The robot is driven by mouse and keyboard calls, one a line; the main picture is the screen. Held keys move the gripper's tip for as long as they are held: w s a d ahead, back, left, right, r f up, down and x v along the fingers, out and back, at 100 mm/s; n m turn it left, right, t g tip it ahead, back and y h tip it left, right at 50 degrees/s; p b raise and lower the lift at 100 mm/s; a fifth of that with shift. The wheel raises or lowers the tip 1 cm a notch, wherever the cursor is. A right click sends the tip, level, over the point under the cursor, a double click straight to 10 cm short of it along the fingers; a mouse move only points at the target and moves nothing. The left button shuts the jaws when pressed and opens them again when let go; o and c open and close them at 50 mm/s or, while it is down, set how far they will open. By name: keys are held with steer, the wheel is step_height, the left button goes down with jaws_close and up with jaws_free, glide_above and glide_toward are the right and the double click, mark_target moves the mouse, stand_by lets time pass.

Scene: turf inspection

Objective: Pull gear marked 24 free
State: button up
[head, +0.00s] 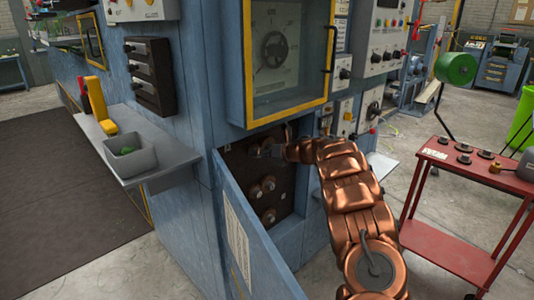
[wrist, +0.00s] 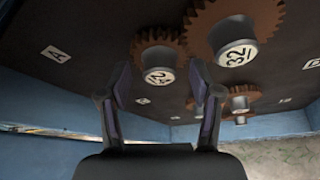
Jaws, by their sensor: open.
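In the wrist view the gear marked 24 (wrist: 158,77) is a brown toothed gear with a pale hub face, mounted on the dark panel (wrist: 90,40). My gripper (wrist: 160,88) is open, with one finger to the left of this hub and one to the right; I cannot tell whether either touches it. In the head view my gripper (head: 270,151) is inside the open compartment, at the upper part of the gear panel. The gear marked 24 cannot be made out there. A larger gear marked 32 (wrist: 236,54) sits close to its right in the wrist view.
More gears (head: 267,185) sit lower on the panel. The open compartment door (head: 245,235) stands left of my arm. A framed glass case (head: 285,55) is directly above. A red cart (head: 463,165) stands to the right.

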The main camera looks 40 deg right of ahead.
steer(key=shift+w, duration=0.1)
steer(key=shift+c, duration=0.3)
jaws_close()
steer(key=c, duration=0.6)
jaws_free()
jaws_close()
steer(key=shift+s+d+b, duration=0.15)
steer(key=shift+s+b, duration=1.1)
steer(key=shift+b, duration=0.25)
steer(key=s+b, duration=0.2)
steer(key=s, duration=0.1)
steer(key=s+b, duration=0.1)
steer(key=b, duration=0.1)
steer(key=shift+s+d, duration=0.3)
steer(key=shift+s, duration=0.1)
